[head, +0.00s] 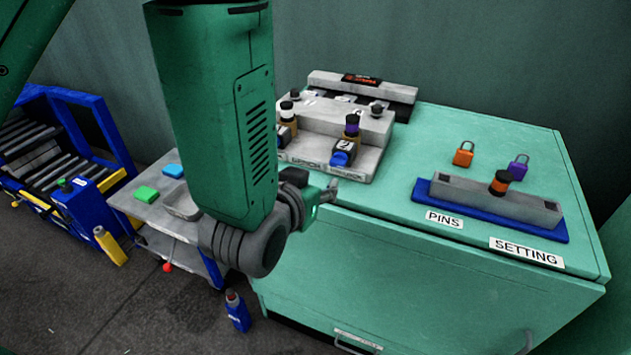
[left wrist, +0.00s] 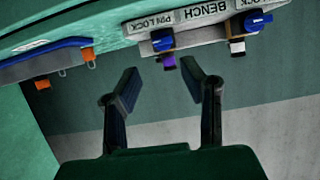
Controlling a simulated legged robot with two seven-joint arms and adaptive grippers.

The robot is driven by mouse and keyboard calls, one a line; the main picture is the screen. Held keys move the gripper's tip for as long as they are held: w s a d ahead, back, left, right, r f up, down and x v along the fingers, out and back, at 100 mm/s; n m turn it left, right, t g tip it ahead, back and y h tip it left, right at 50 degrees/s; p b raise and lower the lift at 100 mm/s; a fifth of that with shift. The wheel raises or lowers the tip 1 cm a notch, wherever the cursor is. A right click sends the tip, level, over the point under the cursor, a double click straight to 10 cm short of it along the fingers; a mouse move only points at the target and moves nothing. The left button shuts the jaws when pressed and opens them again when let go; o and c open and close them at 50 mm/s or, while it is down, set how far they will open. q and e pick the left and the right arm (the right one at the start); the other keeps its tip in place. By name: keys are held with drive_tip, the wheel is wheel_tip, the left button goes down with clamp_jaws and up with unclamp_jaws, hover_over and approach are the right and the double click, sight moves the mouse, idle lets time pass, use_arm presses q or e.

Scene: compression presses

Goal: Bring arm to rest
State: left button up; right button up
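My left arm (head: 215,110), green with a dark grey wrist joint, hangs down through the middle of the head view. My left gripper (head: 330,192) shows small beyond the wrist, by the front edge of the green cabinet top. In the left wrist view its two dark fingers (left wrist: 160,75) stand apart with nothing between them. The grey bench press (head: 330,165) lies behind it in the head view; its labelled edge (left wrist: 190,20) and blue knobs (left wrist: 162,40) show past the fingertips in the wrist view. The arm hides part of the press. My right gripper is not seen.
A green cabinet (head: 450,270) carries a grey block on a blue tray (head: 425,198), an orange padlock (head: 463,154) and a purple padlock (head: 518,167). A grey cart (head: 150,212) stands left; a blue bottle (head: 237,312) is on the floor.

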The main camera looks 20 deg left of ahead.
use_arm(q)
drive_tip(key=shift+s, duration=0.2)
idle(0.3)
drive_tip(key=s+a+f+g, duration=0.3)
drive_tip(key=s+f, duration=0.2)
drive_tip(key=f, duration=0.4)
drive_tip(key=s+a+f+g, duration=0.3)
drive_tip(key=s+f+g, duration=0.15)
drive_tip(key=f, duration=0.45)
drive_tip(key=s+a+f+g, duration=0.2)
drive_tip(key=s+f, duration=0.2)
drive_tip(key=s, duration=0.3)
drive_tip(key=s+a+f+g, duration=0.3)
drive_tip(key=s+f, duration=0.2)
drive_tip(key=s, duration=0.3)
drive_tip(key=shift+s+a, duration=0.2)
drive_tip(key=shift+s, duration=0.1)
